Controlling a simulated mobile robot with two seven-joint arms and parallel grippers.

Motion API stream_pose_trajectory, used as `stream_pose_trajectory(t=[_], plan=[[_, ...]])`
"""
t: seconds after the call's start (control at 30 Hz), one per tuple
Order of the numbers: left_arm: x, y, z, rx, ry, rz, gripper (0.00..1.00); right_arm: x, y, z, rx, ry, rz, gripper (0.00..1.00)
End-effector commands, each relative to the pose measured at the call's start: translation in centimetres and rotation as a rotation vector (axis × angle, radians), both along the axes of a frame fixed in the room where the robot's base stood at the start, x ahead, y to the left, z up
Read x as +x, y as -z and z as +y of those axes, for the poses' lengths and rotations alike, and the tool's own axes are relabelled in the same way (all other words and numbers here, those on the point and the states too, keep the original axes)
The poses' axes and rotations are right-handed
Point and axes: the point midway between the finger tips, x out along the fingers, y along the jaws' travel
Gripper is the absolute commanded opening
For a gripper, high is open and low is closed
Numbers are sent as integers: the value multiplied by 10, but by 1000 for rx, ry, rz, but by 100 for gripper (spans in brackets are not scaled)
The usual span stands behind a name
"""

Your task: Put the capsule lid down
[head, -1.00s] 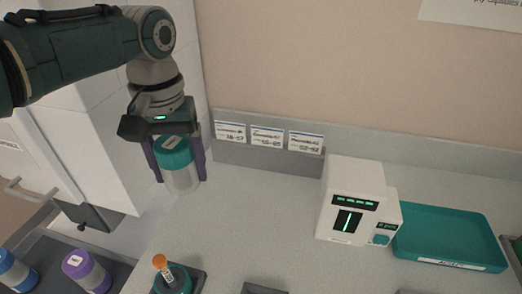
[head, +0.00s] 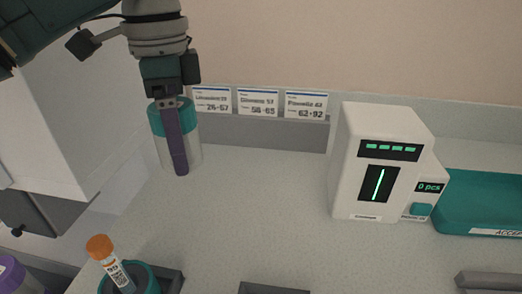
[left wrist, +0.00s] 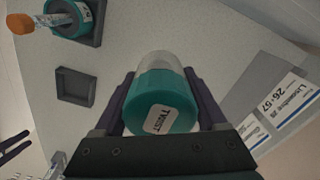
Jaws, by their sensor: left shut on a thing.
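The capsule lid has a teal top (head: 158,118) marked TWIST and a clear cylindrical wall. My left gripper (head: 178,165) is shut on it at the back left of the counter, with one purple finger across its front. In the left wrist view the lid (left wrist: 160,105) sits between both fingers of the left gripper (left wrist: 160,85). It looks upright; whether its bottom touches the counter I cannot tell. A teal capsule base (head: 146,278) with an orange-capped tube (head: 108,258) stands in a dark holder at front left. My right gripper (left wrist: 15,147) shows small at the left wrist view's edge, fingers apart.
A white counting machine (head: 375,190) stands right of the middle, beside a teal tray (head: 480,205). Label cards (head: 258,102) line the back ledge. An empty dark square holder (left wrist: 76,87) lies on the counter. A purple-capped container (head: 10,272) is at lower left. The counter's middle is clear.

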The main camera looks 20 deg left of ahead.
Motion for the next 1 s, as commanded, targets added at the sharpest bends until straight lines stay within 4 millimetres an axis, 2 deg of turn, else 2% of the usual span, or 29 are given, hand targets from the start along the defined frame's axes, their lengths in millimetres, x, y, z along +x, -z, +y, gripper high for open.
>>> stream_pose_trajectory(t=[0.03, 0.13, 0.37, 0.6, 1.0], plan=[[-1, 16, 0, 1, 0, 6, 0, 0, 2, 0, -1, -1, -1, 50], [-1, 39, -1, -1, -1, 3, 0, 0, 5, 0, -1, -1, -1, 50], [0, 62, 0, 1, 0, 1, 0, 0, 9, -1, -2, -1, -1, 50], [0, 98, 0, 0, -1, 0, 0, 0, 18, -1, -1, -2, -1, 50], [0, 104, 0, 1, -1, -1, 0, 0, 19, 0, -1, -2, -1, 50]])
